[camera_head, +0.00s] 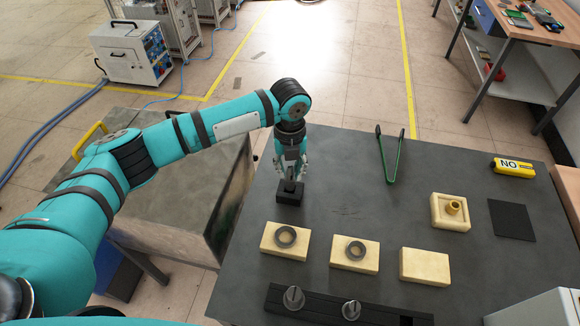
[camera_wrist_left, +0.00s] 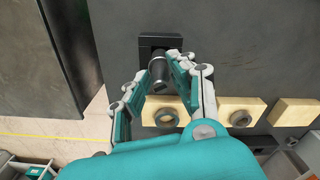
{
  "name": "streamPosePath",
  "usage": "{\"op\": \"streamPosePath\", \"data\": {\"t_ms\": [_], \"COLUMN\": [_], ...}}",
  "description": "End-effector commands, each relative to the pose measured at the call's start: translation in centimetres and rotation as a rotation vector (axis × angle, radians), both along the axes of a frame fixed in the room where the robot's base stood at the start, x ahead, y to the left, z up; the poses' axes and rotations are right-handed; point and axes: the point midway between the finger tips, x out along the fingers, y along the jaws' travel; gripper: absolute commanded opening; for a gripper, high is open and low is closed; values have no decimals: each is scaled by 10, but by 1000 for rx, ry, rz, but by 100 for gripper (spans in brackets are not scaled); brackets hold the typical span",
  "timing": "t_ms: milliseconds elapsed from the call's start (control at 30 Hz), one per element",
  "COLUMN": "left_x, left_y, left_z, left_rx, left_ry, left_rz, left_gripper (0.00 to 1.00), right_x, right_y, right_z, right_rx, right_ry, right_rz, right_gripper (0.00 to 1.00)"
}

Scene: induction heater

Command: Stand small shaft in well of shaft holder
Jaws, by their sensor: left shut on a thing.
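My left gripper (camera_head: 290,177) is above the black shaft holder (camera_head: 289,196), near the left side of the dark table, pointing down. In the left wrist view the gripper (camera_wrist_left: 157,72) is shut on a short grey metal shaft (camera_wrist_left: 159,76). The holder (camera_wrist_left: 155,41) shows there as a dark block just beyond the shaft. The shaft's lower end is over or at the holder; the fingers hide the well, so I cannot tell whether the shaft is inside it. My right gripper is not in view.
Two cream blocks with dark rings (camera_head: 285,237) (camera_head: 355,250) and a plain cream block (camera_head: 425,266) stand in front. A black rack (camera_head: 320,306) with two metal pieces lies at the front edge. Green-handled tongs (camera_head: 390,157) and a cream block with a brass part (camera_head: 450,212) are to the right.

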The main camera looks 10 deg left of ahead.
Motion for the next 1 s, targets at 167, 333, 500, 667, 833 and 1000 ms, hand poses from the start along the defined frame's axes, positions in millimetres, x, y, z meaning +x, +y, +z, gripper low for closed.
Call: {"op": "streamPosePath", "data": {"t_ms": [167, 333, 500, 667, 833, 1000], "left_x": [0, 0, 0, 0, 0, 0], "left_y": [0, 0, 0, 0, 0, 0], "left_z": [-2, -6, -11, -15, -19, -23], "left_rx": [-1, -1, -1, -1, -1, -1], "left_ry": [0, 0, 0, 0, 0, 0], "left_rz": [0, 0, 0, -1, -1, -1], "left_gripper": [0, 0, 0, 0, 0, 0], "right_x": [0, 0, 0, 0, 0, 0], "right_y": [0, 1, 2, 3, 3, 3], "right_z": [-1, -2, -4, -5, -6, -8], "right_rx": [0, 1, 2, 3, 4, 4], "right_ry": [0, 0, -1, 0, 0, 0], "right_rz": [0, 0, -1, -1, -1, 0], "right_gripper": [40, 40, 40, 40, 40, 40]}}
